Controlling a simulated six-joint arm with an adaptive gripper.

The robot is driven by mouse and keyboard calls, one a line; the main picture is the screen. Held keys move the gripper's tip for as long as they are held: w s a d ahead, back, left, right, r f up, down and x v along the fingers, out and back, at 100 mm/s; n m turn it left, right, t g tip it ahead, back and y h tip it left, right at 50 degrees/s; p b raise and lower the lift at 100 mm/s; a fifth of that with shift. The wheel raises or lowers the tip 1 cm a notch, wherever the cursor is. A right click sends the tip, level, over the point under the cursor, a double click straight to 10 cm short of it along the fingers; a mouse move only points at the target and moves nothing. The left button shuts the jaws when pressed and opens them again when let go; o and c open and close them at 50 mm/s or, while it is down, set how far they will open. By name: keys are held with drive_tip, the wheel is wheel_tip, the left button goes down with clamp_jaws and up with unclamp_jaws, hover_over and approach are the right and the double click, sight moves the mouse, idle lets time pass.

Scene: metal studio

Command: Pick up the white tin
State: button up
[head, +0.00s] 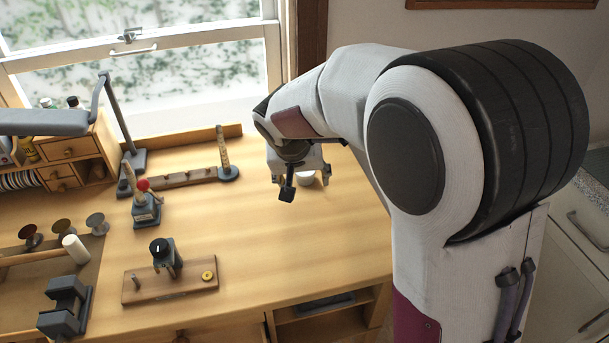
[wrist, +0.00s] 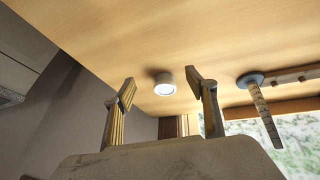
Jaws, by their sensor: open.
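The white tin (wrist: 164,84) is a small round pot standing on the wooden bench, seen between and beyond my fingertips in the wrist view. In the head view the tin (head: 306,177) is partly hidden behind my gripper (head: 298,180). In the wrist view my gripper (wrist: 163,88) is open, with its two fingers wide apart and nothing between them. The tin appears farther off than the fingertips and apart from them.
A ring mandrel on a round base (head: 228,172) stands left of my gripper, beside a long wooden rack (head: 180,180). A small device on a wooden board (head: 170,285) is nearer the front. The bench right of these is mostly clear. A window is behind.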

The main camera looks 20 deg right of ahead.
sight(304, 174)
drive_tip(key=w+r, duration=0.1)
drive_tip(key=w+m+t, duration=0.1)
drive_tip(key=w+r+m, duration=0.1)
drive_tip(key=shift+w+a+r, duration=0.15)
drive_tip(key=shift+w+r, duration=0.15)
drive_tip(key=shift+w, duration=0.05)
drive_tip(key=shift+x, duration=1.3)
drive_tip(key=shift+w+d+f, duration=0.45)
drive_tip(key=shift+f, duration=0.2)
drive_tip(key=shift+w+d+f, duration=0.4)
drive_tip(key=shift+w+f, duration=0.05)
drive_tip(key=shift+f, duration=0.25)
drive_tip(key=shift+x, duration=0.85)
